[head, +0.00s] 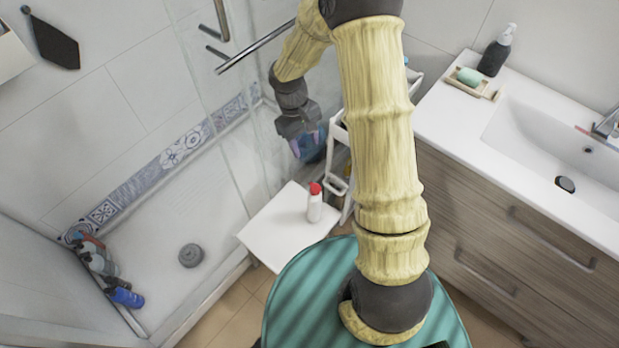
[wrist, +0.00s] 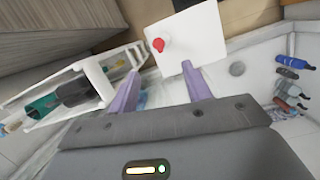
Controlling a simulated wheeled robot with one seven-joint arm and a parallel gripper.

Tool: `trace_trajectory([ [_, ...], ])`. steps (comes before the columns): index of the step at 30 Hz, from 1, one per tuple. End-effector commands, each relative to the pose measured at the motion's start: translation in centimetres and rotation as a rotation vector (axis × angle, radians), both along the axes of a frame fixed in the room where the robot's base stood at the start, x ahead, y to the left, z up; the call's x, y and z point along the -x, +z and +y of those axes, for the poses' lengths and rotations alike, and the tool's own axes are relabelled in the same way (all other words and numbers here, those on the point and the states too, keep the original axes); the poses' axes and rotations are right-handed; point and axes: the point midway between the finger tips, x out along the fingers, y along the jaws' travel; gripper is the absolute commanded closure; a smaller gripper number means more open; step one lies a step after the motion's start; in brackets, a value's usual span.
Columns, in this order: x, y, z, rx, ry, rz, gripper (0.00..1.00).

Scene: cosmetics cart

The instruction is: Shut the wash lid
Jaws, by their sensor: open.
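A white bottle with a red top (head: 315,203) stands upright on a white square surface (head: 275,232). In the wrist view the red top (wrist: 158,45) shows near the edge of that surface (wrist: 190,35), ahead of my fingers. The picture is too small to tell how its lid sits. My gripper (head: 309,146) is open and empty, with purple fingers apart, behind and above the white surface in the head view. In the wrist view my gripper (wrist: 160,68) points toward the bottle, with a gap between them. No contact shows.
A white cart (head: 336,130) stands right beside my gripper, partly hidden by my arm; bottles lie in it in the wrist view. A shower tray (head: 150,250) with a drain and several bottles is left. A washbasin (head: 545,135) on a wooden cabinet is right.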

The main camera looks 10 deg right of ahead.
Motion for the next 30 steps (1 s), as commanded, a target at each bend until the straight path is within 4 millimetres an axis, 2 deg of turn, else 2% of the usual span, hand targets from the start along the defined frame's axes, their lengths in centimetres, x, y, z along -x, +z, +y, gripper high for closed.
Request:
trace_trajectory([
  [6, -3.1, -5.5, 1.0, 0.022, 0.094, 0.103, 0.51],
  [9, -4.2, -7.9, 1.2, 0.032, 0.124, 0.139, 0.51],
  [13, -4.9, -10.2, 1.2, 0.043, 0.142, 0.170, 0.51],
  [17, -5.2, -11.1, 1.1, 0.048, 0.147, 0.181, 0.51],
  [30, -5.0, -11.6, 0.8, 0.050, 0.144, 0.183, 0.51],
])
